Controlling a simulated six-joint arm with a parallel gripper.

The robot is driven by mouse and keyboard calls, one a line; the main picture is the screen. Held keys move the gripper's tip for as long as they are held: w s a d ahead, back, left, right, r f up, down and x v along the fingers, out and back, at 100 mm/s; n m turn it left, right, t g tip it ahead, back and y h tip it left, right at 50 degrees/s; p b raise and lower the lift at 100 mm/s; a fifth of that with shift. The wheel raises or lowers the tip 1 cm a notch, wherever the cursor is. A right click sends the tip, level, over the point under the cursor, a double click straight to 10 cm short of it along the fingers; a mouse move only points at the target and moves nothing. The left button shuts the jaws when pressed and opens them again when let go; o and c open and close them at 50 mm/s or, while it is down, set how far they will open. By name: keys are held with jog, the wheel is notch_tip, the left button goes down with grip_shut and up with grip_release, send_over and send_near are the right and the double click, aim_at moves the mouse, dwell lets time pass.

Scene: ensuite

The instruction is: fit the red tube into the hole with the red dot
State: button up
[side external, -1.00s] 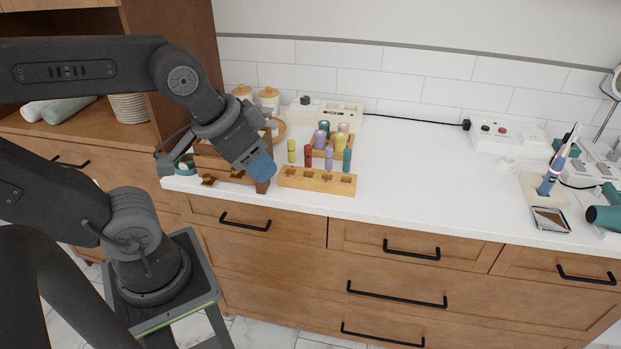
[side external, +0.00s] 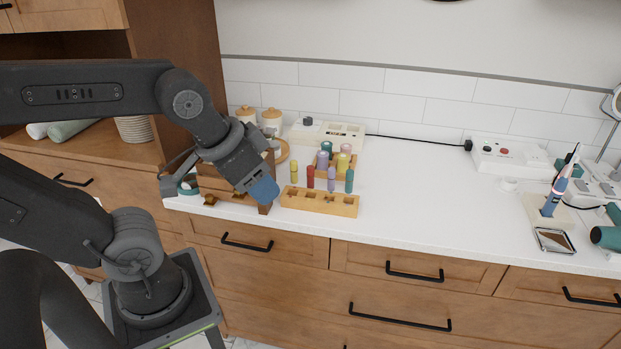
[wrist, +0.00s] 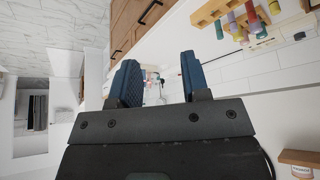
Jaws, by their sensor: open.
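The red tube (side external: 310,177) stands upright behind the low wooden block (side external: 321,202), in a row with a yellow tube (side external: 294,172), a purple tube (side external: 331,178) and a teal tube (side external: 349,181). The block has several dark holes in its top; I cannot make out a red dot in either view. My gripper (side external: 265,191) is at the block's left end, left of the red tube and apart from it. In the wrist view its blue fingers (wrist: 157,82) are spread with nothing between them. The block (wrist: 212,12) and tubes show at the top right there.
A wooden box (side external: 212,183) stands close by my gripper on the left. More, thicker cylinders stand on a wooden rack (side external: 350,160) behind the tubes. A white device (side external: 328,134) is at the wall. The counter (side external: 430,190) right of the block is clear.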

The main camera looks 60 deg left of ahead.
jog(key=shift+o, duration=1)
